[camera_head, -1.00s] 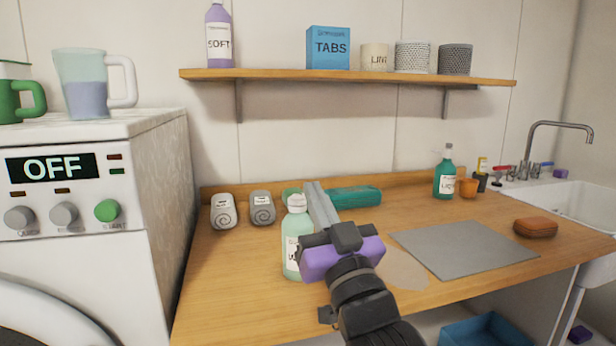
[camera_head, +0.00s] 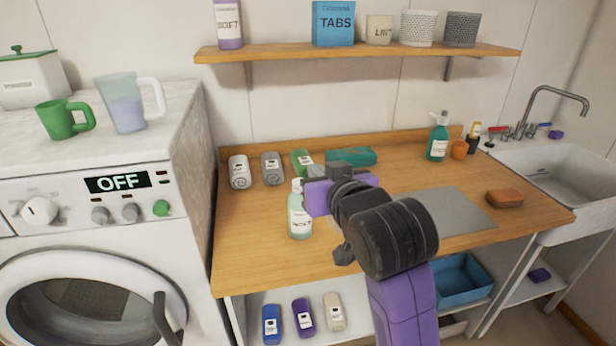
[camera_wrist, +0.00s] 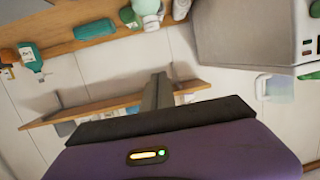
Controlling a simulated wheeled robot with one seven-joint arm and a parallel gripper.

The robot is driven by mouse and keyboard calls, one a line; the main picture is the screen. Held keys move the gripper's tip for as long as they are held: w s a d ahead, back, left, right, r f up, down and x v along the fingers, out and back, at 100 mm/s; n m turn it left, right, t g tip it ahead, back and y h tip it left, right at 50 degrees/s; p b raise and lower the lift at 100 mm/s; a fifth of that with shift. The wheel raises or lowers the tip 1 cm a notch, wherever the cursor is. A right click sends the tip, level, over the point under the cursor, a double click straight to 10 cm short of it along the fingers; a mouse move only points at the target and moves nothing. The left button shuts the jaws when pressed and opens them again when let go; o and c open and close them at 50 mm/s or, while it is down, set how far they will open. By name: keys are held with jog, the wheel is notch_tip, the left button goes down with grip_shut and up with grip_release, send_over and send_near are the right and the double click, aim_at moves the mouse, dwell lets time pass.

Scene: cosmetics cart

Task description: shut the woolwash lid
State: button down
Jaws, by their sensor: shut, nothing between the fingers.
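The pale green bottle (camera_head: 299,218) with a white top (camera_head: 297,187) stands upright on the wooden counter; its label is only partly readable. I take it for the woolwash. Whether its lid is open or shut is too small to tell. My purple gripper is just right of the bottle's top in the head view, where its own body hides its fingers. In the wrist view my gripper's fingers (camera_wrist: 157,92) are together and empty. I cannot tell whether the gripper touches the bottle.
A grey mat (camera_head: 452,211), soap bar (camera_head: 504,198) and teal pump bottle (camera_head: 437,138) are to the right. The washing machine (camera_head: 90,240) borders the counter's left. The front left counter is clear.

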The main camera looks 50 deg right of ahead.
jog(key=w+d+f, duration=0.4)
jog(key=w+f, duration=0.3)
jog(key=f, duration=0.1)
jog(key=shift+w+d+f+p, duration=0.25)
jog(key=shift+w+p, duration=0.1)
jog(key=shift+p, duration=0.1)
jog(key=shift+a, duration=0.1)
